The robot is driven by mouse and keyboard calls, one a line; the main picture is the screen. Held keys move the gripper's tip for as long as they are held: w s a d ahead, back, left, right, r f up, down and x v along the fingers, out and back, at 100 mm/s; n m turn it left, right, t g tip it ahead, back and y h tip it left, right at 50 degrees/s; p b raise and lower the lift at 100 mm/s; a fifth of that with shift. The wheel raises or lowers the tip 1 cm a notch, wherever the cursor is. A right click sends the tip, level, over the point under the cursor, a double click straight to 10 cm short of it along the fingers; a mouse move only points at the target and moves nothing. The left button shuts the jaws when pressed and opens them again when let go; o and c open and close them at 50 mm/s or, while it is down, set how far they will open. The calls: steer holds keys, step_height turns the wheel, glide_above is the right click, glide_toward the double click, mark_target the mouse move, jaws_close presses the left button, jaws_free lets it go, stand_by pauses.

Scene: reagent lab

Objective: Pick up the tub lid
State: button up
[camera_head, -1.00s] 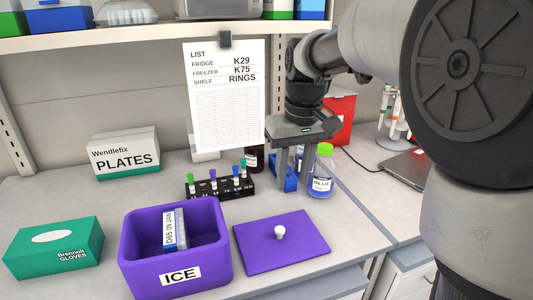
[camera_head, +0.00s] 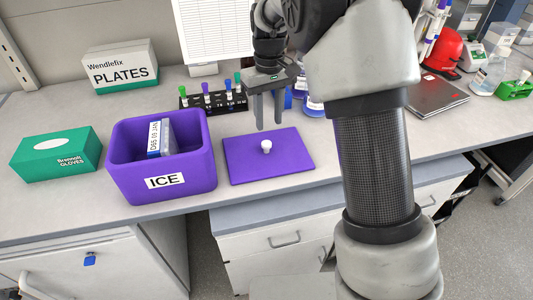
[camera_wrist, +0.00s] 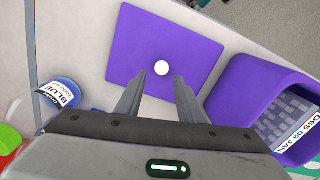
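The tub lid (camera_head: 290,159) is a flat purple rectangle with a white round knob (camera_head: 266,146) in its middle. It lies flat on the bench beside the purple ICE tub (camera_head: 200,182). My gripper (camera_head: 269,128) is above and behind the lid's far edge in the head view, fingers pointing down, apart and empty. In the wrist view the lid (camera_wrist: 190,50) lies ahead of the fingers, and the knob (camera_wrist: 161,68) shows between and just beyond the tips of my gripper (camera_wrist: 160,78).
The open tub holds a labelled box (camera_head: 160,137). A tube rack (camera_head: 212,102) and bottles, one labelled BLUE (camera_wrist: 60,93), stand behind the lid. A green glove box (camera_head: 57,154) and a PLATES box (camera_head: 120,66) are at left. The bench edge runs close in front of the lid.

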glide_above(267, 144)
steer(key=f, duration=0.4)
steer(key=shift+w+d+f, duration=0.1)
steer(key=shift+d+f, duration=0.05)
steer(key=shift+d, duration=0.1)
steer(key=f, duration=0.5)
steer(key=shift+a, duration=0.25)
jaws_close()
